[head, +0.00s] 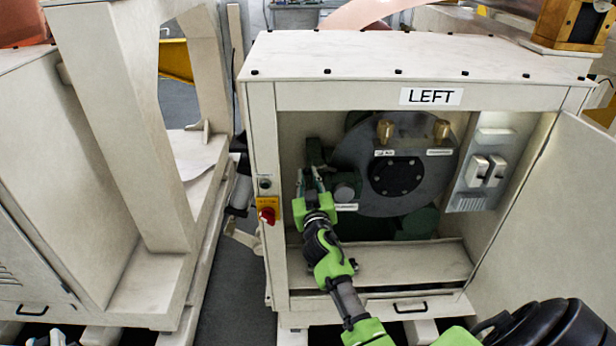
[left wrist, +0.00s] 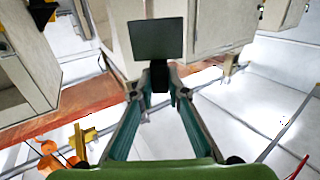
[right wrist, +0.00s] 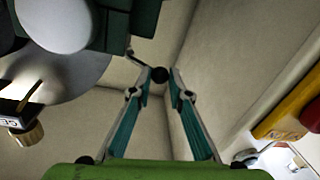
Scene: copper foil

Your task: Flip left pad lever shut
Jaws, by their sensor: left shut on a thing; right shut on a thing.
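The open LEFT cabinet (head: 410,97) holds a big grey disc (head: 358,150) with green machinery beside it. My right gripper (head: 313,178) reaches inside, at the left of the disc. In the right wrist view my right gripper (right wrist: 160,80) has its fingertips closed on the black ball knob (right wrist: 159,75) of a thin lever (right wrist: 139,58). The lever's other end is hidden among dark green parts. My left gripper (left wrist: 160,82) is shut on the black stem of a dark square plate (left wrist: 156,40). I cannot make out that plate in the head view.
A yellow-and-red switch (head: 268,211) sits on the cabinet's left post. Brass knobs (head: 385,130) stand over the disc, and a grey switch box (head: 483,172) is at the right. The open door (head: 555,215) bounds the right side. Another machine (head: 95,190) stands left.

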